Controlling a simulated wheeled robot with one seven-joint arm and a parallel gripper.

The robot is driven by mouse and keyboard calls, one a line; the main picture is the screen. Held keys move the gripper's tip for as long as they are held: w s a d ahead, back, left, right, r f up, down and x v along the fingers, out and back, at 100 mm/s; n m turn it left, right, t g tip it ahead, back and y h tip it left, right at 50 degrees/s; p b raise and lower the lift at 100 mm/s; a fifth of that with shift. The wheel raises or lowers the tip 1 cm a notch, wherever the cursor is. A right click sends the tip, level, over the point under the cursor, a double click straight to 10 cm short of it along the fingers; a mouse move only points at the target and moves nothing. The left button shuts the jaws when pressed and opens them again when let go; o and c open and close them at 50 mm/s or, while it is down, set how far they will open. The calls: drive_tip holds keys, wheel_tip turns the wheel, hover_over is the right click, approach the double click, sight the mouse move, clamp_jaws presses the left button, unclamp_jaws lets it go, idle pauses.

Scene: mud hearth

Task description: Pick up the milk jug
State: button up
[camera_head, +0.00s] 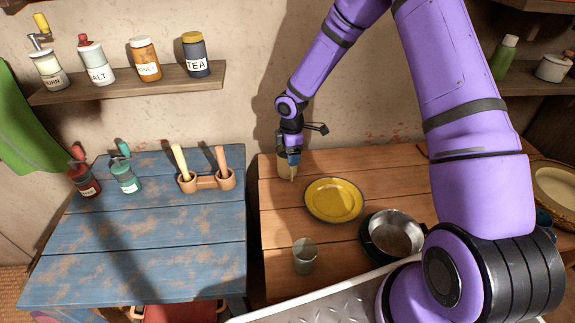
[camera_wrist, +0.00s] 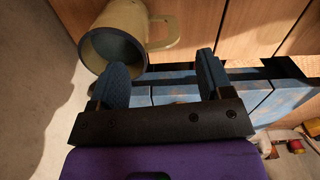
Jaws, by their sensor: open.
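In the head view the jug (camera_head: 284,168) stands on the brown wooden table near the wall, mostly hidden behind my gripper (camera_head: 291,160). My gripper (camera_wrist: 165,75) is open, with two blue fingers spread apart and nothing between them. In the wrist view the handle lies beyond the gap between the fingers. I cannot tell whether a finger touches the jug.
A yellow plate (camera_head: 335,200), a glass (camera_head: 304,256) and a metal pan (camera_head: 397,235) sit on the brown table (camera_head: 277,222). A wall shelf (camera_head: 130,86) with jars is above.

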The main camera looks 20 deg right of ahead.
wheel_tip(320, 180, down, 7)
drive_tip(key=shift+f, duration=0.15)
drive_tip(key=c, duration=1.3)
drive_tip(key=shift+o, duration=0.2)
drive_tip(key=shift+r, duration=0.25)
drive_tip(key=shift+r, duration=1.55)
drive_tip(key=s+d+r, duration=0.1)
drive_tip(key=s+d, duration=0.3)
drive_tip(key=s, duration=1.1)
drive_tip(key=shift+s+r, duration=0.15)
drive_tip(key=shift+r, duration=0.05)
